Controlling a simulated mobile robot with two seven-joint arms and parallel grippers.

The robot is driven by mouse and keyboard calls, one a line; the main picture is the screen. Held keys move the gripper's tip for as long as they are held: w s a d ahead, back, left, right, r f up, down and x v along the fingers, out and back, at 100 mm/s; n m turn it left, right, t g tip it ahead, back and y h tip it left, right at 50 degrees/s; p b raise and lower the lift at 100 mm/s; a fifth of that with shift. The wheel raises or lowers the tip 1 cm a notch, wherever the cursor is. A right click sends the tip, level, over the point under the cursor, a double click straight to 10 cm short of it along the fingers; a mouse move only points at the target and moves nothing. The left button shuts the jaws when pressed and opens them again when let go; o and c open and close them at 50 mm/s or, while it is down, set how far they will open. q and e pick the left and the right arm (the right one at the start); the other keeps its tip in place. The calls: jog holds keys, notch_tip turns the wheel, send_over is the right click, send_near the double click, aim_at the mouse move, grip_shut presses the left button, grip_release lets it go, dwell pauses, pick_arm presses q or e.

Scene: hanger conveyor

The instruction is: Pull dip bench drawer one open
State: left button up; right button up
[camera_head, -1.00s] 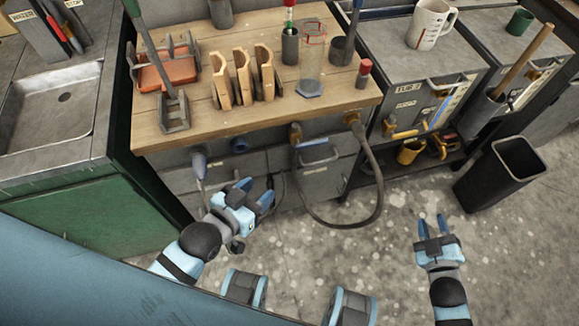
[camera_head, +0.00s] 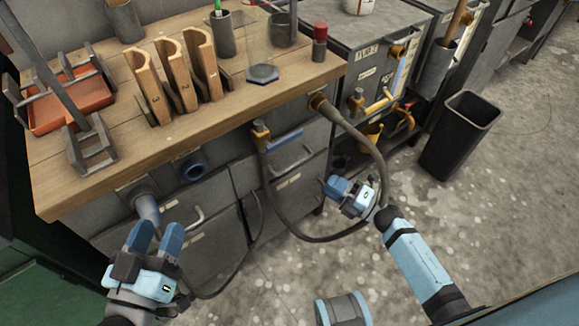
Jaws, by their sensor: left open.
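The dip bench (camera_head: 190,125) has a wooden top and a grey front. On its front, a drawer (camera_head: 283,160) with a blue-grey bar handle (camera_head: 286,146) looks shut. A grey front panel (camera_head: 215,245) at lower left has a bar handle (camera_head: 196,218) and also looks shut. The labels are too small to read, so I cannot tell which is drawer one. My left gripper (camera_head: 156,236) is open and empty, in front of the bench's lower left. My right gripper (camera_head: 338,186) is right of and below the blue-grey handle, apart from it; its finger gap is unclear.
A dark hose (camera_head: 372,150) loops from the bench front down behind my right gripper. Wooden holders (camera_head: 172,78), a red tray (camera_head: 70,105) and several cups stand on the top. A black bin (camera_head: 460,135) stands right. The floor between bin and bench is clear.

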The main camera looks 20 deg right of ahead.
aim_at(295, 163)
pick_arm(q)
jog(key=shift+s+d+r+t+h+b, duration=0.15)
jog(key=shift+r+t+h+b, duration=0.1)
jog(key=shift+r, duration=0.25)
jog(key=shift+w+d+r+t+h+b, duration=0.1)
jog(key=shift+d+r+t+h+b, duration=0.15)
jog(key=shift+r, duration=0.25)
jog(key=shift+s+d+r+t+h+b, duration=0.1)
jog(key=shift+r+t+h+b, duration=0.15)
jog(key=shift+r, duration=0.25)
pick_arm(e)
jog(key=shift+x, duration=5.85)
jog(key=shift+c, duration=0.2)
pick_arm(q)
jog(key=shift+a+f, duration=0.1)
pick_arm(e)
grip_shut()
